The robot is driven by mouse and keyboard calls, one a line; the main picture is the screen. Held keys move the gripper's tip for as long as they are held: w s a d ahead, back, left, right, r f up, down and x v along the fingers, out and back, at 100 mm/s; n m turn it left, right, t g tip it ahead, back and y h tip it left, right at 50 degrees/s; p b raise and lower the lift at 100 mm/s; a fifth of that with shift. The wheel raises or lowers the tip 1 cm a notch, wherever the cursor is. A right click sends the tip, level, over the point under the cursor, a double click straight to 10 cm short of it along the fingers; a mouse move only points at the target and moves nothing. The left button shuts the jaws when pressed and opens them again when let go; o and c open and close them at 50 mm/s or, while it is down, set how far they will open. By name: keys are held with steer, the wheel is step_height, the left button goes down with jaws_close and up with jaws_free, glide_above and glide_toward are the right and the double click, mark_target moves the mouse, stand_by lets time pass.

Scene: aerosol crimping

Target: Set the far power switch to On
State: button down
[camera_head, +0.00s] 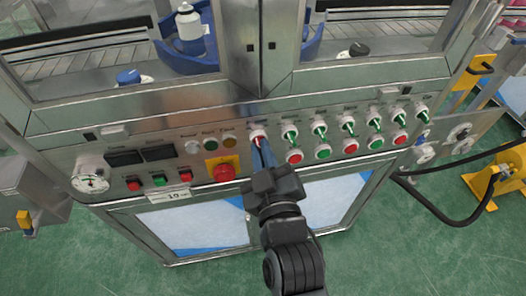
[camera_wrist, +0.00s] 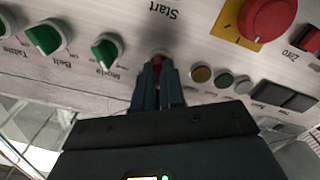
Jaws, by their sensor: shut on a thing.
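A rotary switch with a red handle (camera_head: 258,134) on a white round base sits at the left end of the upper row of switches on the machine's panel. Its label is too small to read. My gripper (camera_head: 261,146) reaches the panel from below, with its fingers at this switch. In the wrist view the fingers (camera_wrist: 157,78) are shut on the red handle (camera_wrist: 157,60), whose lower part they hide. The handle's exact angle is hard to tell.
Several green-handled switches (camera_head: 291,134) continue the row to the right, above round red and green buttons (camera_head: 295,157). A red emergency button (camera_head: 224,172) on a yellow plate is close at left. A gauge (camera_head: 91,181) is farther left.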

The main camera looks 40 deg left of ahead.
steer(key=m+p, duration=0.2)
steer(key=m, duration=0.9)
stand_by(0.3)
steer(key=shift+m, duration=0.4)
steer(key=c, duration=1.2)
jaws_free()
steer(key=shift+d, duration=0.15)
